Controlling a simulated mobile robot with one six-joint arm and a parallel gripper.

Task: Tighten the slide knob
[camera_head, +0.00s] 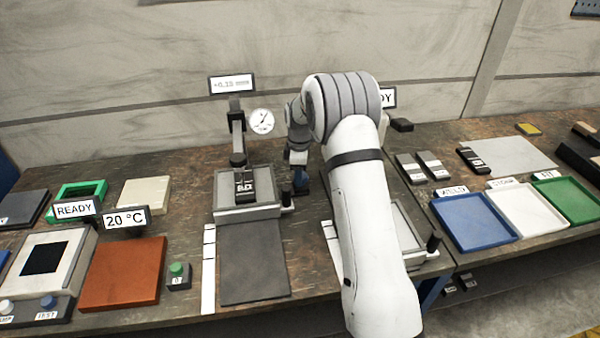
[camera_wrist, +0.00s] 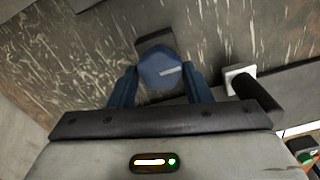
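The slide knob (camera_wrist: 160,68) is a blue six-sided knob with a pale mark on its face, in the middle of the wrist view. My gripper (camera_wrist: 160,72) has one blue finger on each side of it. The gaps between fingers and knob look very thin or closed, and I cannot tell whether they touch. In the head view my gripper (camera_head: 300,182) points down at the right side of the grey stage (camera_head: 248,212). The knob cannot be told apart from the blue fingers there.
A black upright handle (camera_wrist: 258,95) on a pale base stands close right of my gripper in the wrist view. A dial gauge (camera_head: 261,121) and a post (camera_head: 237,135) stand behind the stage. A dark grey mat (camera_head: 254,262) lies in front. Blue, white and green trays are at the right.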

